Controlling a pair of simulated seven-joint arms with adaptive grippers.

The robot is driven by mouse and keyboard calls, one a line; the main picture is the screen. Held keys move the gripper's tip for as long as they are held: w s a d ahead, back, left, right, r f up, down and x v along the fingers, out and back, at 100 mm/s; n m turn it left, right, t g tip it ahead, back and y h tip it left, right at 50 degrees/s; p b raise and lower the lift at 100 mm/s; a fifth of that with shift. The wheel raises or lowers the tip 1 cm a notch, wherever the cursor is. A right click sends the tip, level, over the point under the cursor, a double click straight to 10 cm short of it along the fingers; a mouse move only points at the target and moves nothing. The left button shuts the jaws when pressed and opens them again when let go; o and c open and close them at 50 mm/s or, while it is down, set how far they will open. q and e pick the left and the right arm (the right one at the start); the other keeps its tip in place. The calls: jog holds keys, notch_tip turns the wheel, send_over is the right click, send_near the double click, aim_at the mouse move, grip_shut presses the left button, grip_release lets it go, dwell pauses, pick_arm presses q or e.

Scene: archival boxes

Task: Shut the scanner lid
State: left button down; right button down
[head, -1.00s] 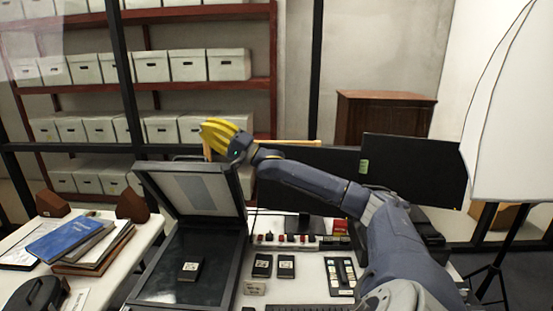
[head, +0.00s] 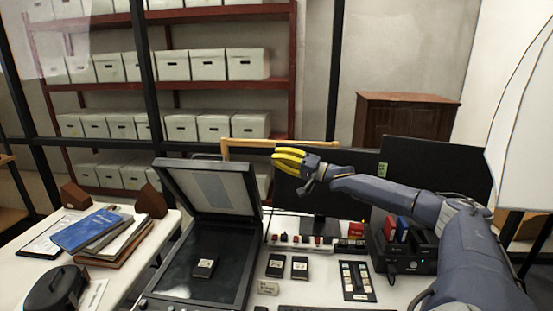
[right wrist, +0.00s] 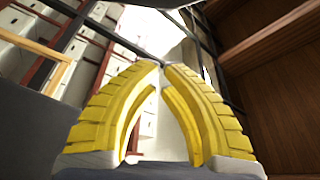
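The scanner lid (head: 208,188) stands open in the head view, tilted up from the back of the black scanner (head: 175,283). A small dark cartridge (head: 205,267) with a pale label lies on the scanner bed. My right gripper (head: 276,158), with yellow fingers, is in the air just right of the lid's upper right corner in the picture, apart from it. My left gripper is not in view.
Right of the scanner are two cartridges (head: 287,267), a switch panel (head: 356,281) and a dark dock (head: 410,252). Dark monitors (head: 435,165) stand behind. A side table at left holds books (head: 85,230). Shelves of white boxes (head: 215,127) are at the back.

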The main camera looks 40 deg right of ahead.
jog(key=shift+w+a+f, duration=0.15)
jog(key=shift+w+a, duration=1.25)
jog(key=shift+a, duration=0.1)
jog(key=shift+w+a+f, duration=0.1)
jog(key=shift+w+a, duration=1.25)
jog(key=shift+a, duration=0.15)
jog(key=shift+a, duration=0.1)
